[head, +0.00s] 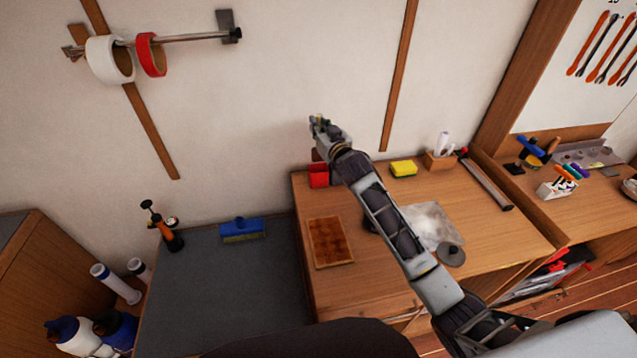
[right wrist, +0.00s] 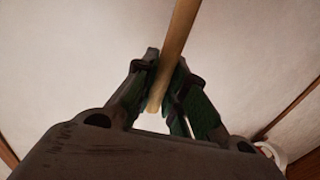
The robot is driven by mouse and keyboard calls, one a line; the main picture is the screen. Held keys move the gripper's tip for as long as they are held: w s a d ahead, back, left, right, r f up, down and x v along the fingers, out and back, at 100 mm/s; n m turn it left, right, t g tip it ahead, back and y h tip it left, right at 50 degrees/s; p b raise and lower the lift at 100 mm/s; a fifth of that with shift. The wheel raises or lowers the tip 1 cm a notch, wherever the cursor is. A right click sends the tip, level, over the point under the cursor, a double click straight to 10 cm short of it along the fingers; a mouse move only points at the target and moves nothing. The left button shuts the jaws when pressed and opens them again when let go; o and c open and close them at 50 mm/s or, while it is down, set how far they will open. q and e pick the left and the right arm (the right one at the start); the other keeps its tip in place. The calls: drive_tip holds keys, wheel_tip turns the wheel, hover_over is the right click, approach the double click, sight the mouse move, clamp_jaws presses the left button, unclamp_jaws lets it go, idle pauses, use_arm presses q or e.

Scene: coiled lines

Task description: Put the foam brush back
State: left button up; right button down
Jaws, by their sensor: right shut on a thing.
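My right gripper (head: 317,124) is raised in front of the wall, above the back of the wooden worktop. In the right wrist view its fingers (right wrist: 170,88) are shut on a slim wooden stick, which looks like the handle of the foam brush (right wrist: 181,40). The handle's end sticks out a little between the fingers, and its other end runs out of the top of that view. The foam head does not show. A red holder (head: 318,177) stands on the worktop below the gripper, partly covered by my arm. My left gripper is not in view.
A brown slab (head: 330,242) lies on the wooden worktop (head: 385,292). A yellow sponge (head: 403,169) and a wooden block with white tubes (head: 440,158) stand at the back. A blue brush (head: 242,229) lies on the grey top at left. A tape rail (head: 190,37) juts from the wall.

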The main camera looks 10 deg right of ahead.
drive_tip(key=shift+f, duration=3.2)
drive_tip(key=shift+f, duration=1.9)
drive_tip(key=c, duration=1.5)
unclamp_jaws()
drive_tip(key=shift+o, duration=0.2)
drive_tip(key=s+d, duration=0.2)
drive_tip(key=s, duration=0.9)
drive_tip(key=shift+s+d+b, duration=0.2)
drive_tip(key=shift+s+b, duration=0.1)
drive_tip(key=shift+s, duration=0.1)
